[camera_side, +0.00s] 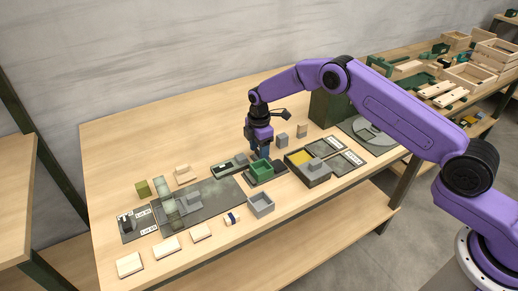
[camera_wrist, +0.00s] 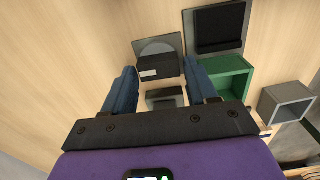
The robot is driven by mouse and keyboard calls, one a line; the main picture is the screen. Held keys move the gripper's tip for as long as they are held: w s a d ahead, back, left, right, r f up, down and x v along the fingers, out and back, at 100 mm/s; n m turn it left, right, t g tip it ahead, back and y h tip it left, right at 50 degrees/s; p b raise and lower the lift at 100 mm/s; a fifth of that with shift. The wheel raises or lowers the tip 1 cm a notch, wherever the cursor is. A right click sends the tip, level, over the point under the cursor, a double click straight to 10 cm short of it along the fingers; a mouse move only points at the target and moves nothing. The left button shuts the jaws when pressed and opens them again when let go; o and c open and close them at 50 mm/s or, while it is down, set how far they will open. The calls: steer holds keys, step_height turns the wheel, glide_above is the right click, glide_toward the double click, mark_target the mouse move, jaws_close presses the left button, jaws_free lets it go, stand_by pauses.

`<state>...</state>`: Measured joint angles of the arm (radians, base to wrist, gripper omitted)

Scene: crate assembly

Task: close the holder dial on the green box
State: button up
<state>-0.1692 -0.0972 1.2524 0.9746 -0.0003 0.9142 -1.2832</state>
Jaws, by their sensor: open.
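The green box (camera_side: 260,170) is an open-topped tray near the middle of the table. In the wrist view the green box (camera_wrist: 228,76) lies just right of the right finger. My gripper (camera_side: 262,152) points down right behind the box; its blue fingers (camera_wrist: 160,70) are apart. Between them I see a dark block with a white label (camera_wrist: 158,67) in front of a round grey disc (camera_wrist: 157,46) on a plate, and a second dark block (camera_wrist: 165,98) nearer the palm. Nothing is visibly held. I cannot tell which part is the holder dial, or its setting.
A grey open box (camera_side: 261,204) stands in front of the green box; it also shows in the wrist view (camera_wrist: 288,103). Small grey blocks (camera_side: 282,140) stand close behind. The table's back left is clear.

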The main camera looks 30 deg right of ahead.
steer(key=c, duration=0.8)
steer(key=shift+m, duration=0.3)
steer(key=m, duration=0.3)
steer(key=shift+w+m, duration=0.1)
steer(key=shift+m, duration=0.3)
steer(key=m, duration=0.3)
steer(key=shift+w+d+m, duration=0.1)
steer(key=shift+m, duration=0.2)
steer(key=m, duration=0.3)
steer(key=shift+w+d+m, duration=0.1)
steer(key=shift+d+m, duration=0.05)
steer(key=shift+m, duration=1.75)
